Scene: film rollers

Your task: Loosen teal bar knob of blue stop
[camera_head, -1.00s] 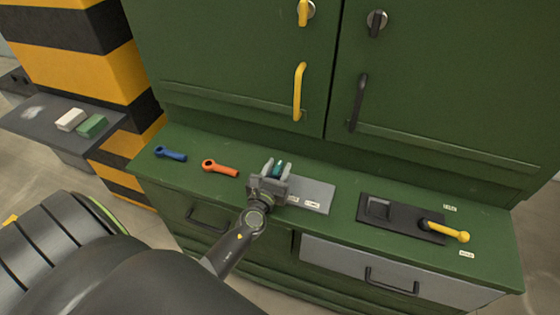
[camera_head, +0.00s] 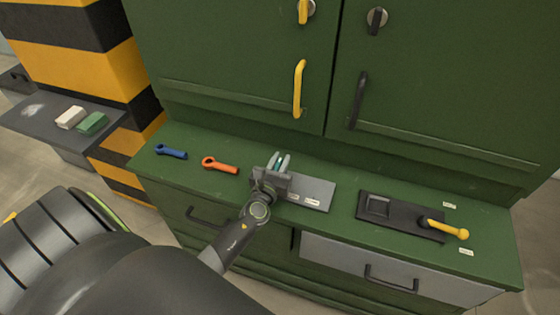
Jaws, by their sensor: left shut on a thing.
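My left gripper (camera_head: 279,162) is over the left end of a grey plate (camera_head: 315,190) on the green bench top. Its fingers are shut on the teal bar knob (camera_head: 279,164), of which only a small bit shows between them. The blue stop is not visible; the gripper and wrist cover that end of the plate. My right gripper is not in view.
A black fixture (camera_head: 390,215) with a yellow-knobbed lever (camera_head: 447,229) sits to the right. Green cabinet doors (camera_head: 240,60) rise behind. Bare bench lies between plate and fixture.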

